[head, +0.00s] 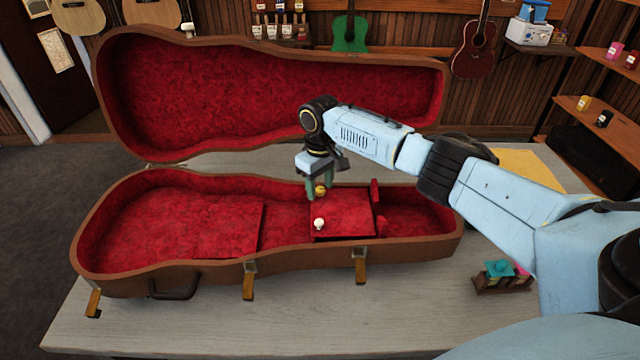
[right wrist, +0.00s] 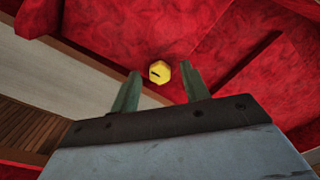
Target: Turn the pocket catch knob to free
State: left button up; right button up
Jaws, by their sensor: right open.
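The brown ukulele case (head: 300,262) lies open on the table, lined with red plush. A red pocket lid (head: 346,216) inside it is shut or nearly so; I cannot tell which. A yellow knob (head: 321,191) stands at the lid's back left and also shows in the right wrist view (right wrist: 160,72), as a faceted knob with a short dark mark. A white round knob (head: 319,223) sits on the lid's front left. My right gripper (head: 319,186) is open above the yellow knob. In the right wrist view its green fingers (right wrist: 160,86) are either side of the knob, which appears just beyond their tips.
The raised case lid (head: 270,85) stands behind my right arm. Case latches (head: 249,280) and a handle (head: 175,288) are along the front. A small rack of coloured items (head: 503,275) stands right of the case. The table's front left (head: 200,330) is clear.

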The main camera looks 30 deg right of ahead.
jog(key=shift+c, duration=0.4)
jog(key=c, duration=0.9)
jog(key=shift+r+n+p, duration=0.15)
jog(key=shift+n+p, duration=0.8)
jog(key=shift+n, duration=0.35)
jog(key=n+p, duration=0.1)
jog(key=n, duration=0.2)
jog(key=shift+n, duration=0.3)
jog(key=n+p, duration=0.1)
jog(key=n, duration=1)
jog(key=shift+n, duration=0.4)
